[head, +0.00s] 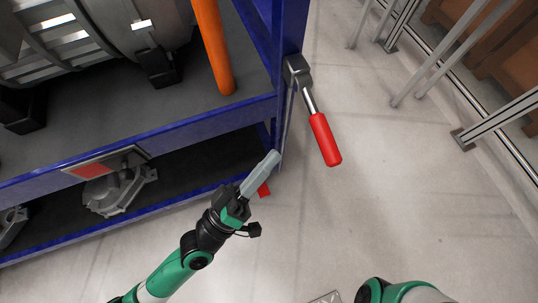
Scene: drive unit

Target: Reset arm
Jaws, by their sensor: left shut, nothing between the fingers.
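My left gripper (274,160) is shut, with its grey fingers together and nothing between them. It points up and right, by the lower part of the blue rack's corner post. My left arm (172,273) reaches in from the bottom left. Part of my right arm (402,291), green and white, shows at the bottom edge; its gripper is outside the view.
A blue rack (190,128) carries a large grey drive unit (133,25) and an orange bar (213,45). A red-handled tool (325,140) hangs at its corner post. A metal casting (118,190) sits on the lower shelf. The floor (420,200) at right is clear.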

